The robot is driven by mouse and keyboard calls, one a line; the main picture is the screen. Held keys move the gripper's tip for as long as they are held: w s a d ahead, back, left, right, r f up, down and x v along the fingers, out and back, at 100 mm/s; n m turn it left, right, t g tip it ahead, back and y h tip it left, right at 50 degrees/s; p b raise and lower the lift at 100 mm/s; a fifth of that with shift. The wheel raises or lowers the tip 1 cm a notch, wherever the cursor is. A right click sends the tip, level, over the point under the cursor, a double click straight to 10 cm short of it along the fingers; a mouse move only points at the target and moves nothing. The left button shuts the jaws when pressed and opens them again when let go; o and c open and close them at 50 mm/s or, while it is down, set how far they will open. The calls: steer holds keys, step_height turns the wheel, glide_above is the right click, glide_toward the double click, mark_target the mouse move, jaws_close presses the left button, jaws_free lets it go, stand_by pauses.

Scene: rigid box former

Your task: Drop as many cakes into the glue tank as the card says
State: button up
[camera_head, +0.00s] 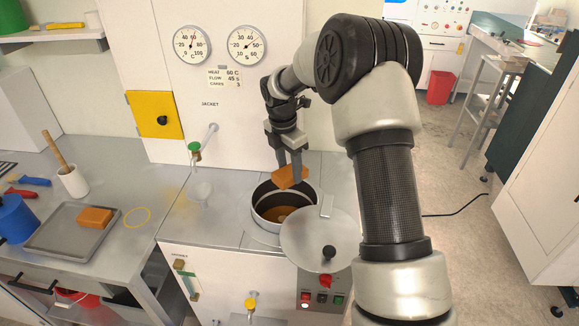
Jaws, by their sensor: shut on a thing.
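My gripper (290,172) points down over the glue tank (257,216) and is shut on an orange-brown cake (291,177). The held cake is just above the tank's open mouth, toward its back right. The round tank holds amber-brown glue (283,213); whether any cake lies in it I cannot tell. Another cake (95,217) lies on the grey tray (50,240) at the left. The card (223,78) under the two gauges reads heat 60 C, flow 45 s, cakes 3; the small print is hard to read.
The round tank lid (305,240) with a black knob stands open at the tank's front right. A tap with a green knob (195,147) is left of the tank. A blue pot (14,218) and a white cup with a brush (73,180) stand near the tray.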

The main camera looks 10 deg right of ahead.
step_height(320, 180, down, 4)
steer(key=shift+r+b, duration=0.25)
steer(key=shift+b, duration=0.75)
steer(key=o, duration=1.3)
steer(key=shift+s+a+r+p, duration=0.15)
steer(key=shift+a+r, duration=0.15)
steer(key=shift+r, duration=2.6)
steer(key=shift+s+a+r+p, duration=0.2)
steer(key=shift+a+r, duration=0.15)
steer(key=shift+r, duration=2.55)
steer(key=shift+s+a+r+p, duration=0.15)
steer(key=shift+a+r, duration=0.15)
steer(key=shift+r, duration=2.6)
